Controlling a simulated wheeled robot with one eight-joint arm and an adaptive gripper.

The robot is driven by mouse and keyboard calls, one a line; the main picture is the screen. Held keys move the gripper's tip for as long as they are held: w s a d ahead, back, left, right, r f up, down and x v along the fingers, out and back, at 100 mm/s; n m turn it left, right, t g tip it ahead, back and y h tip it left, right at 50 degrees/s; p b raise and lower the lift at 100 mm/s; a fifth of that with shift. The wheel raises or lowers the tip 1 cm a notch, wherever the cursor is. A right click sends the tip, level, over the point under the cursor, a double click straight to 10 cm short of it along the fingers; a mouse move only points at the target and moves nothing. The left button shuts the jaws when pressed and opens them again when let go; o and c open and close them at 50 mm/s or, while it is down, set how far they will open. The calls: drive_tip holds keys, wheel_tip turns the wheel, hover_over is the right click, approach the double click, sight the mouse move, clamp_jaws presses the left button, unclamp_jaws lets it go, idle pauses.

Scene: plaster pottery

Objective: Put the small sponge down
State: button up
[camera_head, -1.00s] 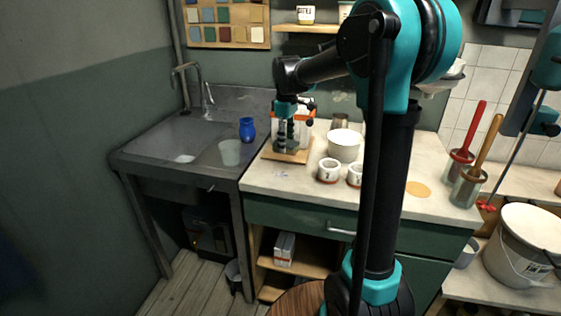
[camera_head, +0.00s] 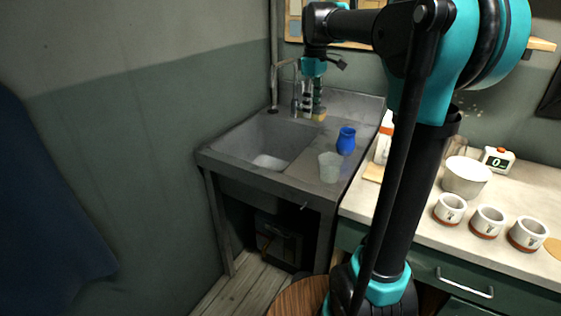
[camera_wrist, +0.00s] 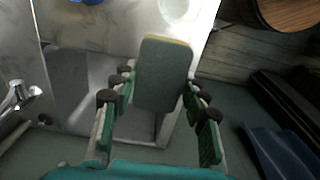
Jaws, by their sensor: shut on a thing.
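The small sponge (camera_wrist: 163,75) is a grey-green block with a yellowish edge, held between the fingers in the wrist view. Its yellowish part (camera_head: 319,114) shows just below the fingertips in the head view. My gripper (camera_head: 313,108) is shut on it, fingers pointing down, near the back of the metal sink unit, beside the tap. In the wrist view my gripper (camera_wrist: 160,95) has a finger on each side of the sponge. The sponge appears above the sink unit; its height over the surface is hard to tell.
The sink (camera_head: 262,143) has a tap (camera_head: 275,85) at its back.

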drive_tip(key=shift+w+a+f, duration=0.3)
drive_tip(key=shift+a, duration=0.25)
hover_over(305, 167)
wheel_tip(305, 167, down, 14)
drive_tip(key=shift+w+a+f, duration=0.1)
drive_tip(key=shift+w+f, duration=0.05)
drive_tip(key=shift+f, duration=2.35)
drive_tip(key=shift+f, duration=0.15)
drive_tip(key=o, duration=1.2)
wheel_tip(305, 167, up, 12)
drive_tip(key=shift+r, duration=0.2)
